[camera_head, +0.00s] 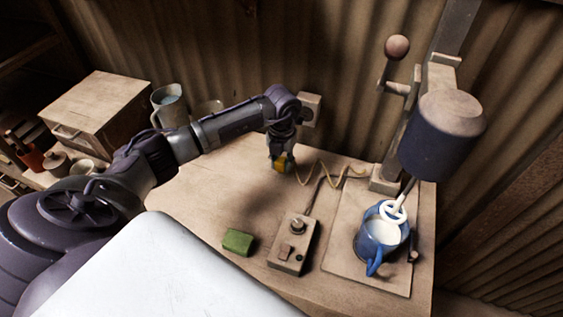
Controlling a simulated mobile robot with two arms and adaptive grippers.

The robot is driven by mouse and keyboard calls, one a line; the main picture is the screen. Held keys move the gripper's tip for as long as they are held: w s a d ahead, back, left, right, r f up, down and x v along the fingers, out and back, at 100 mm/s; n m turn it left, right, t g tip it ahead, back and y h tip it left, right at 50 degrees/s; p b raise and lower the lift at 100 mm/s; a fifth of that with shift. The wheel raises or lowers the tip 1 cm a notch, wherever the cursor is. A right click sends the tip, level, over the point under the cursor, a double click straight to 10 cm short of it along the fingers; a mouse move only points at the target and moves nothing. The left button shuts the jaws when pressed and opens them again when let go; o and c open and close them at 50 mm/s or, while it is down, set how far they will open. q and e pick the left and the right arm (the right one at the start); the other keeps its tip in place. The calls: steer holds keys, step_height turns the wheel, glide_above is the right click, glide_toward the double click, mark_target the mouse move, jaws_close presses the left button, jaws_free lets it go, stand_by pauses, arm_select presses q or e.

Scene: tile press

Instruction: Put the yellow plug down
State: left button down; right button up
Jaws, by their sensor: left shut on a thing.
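The yellow plug (279,167) is held in my left gripper (284,160), which points down near the back edge of the wooden table. The gripper is shut on the plug, and its fingers hide part of it. A pale cord (325,178) runs near the plug toward the right. I cannot tell whether the plug touches the table. My right gripper is not in view.
A wall socket box (311,104) is behind my left gripper. A green block (238,242) and a switch box (292,246) stand in front. The table's left-middle (215,195) is clear.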

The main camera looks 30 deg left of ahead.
arm_select(q)
steer(key=shift+f, duration=0.65)
steer(key=shift+f, duration=0.1)
steer(key=shift+f, duration=0.3)
steer(key=shift+f+b, duration=0.25)
steer(key=shift+b, duration=0.25)
steer(key=c, duration=0.9)
jaws_free()
steer(key=shift+o, duration=0.2)
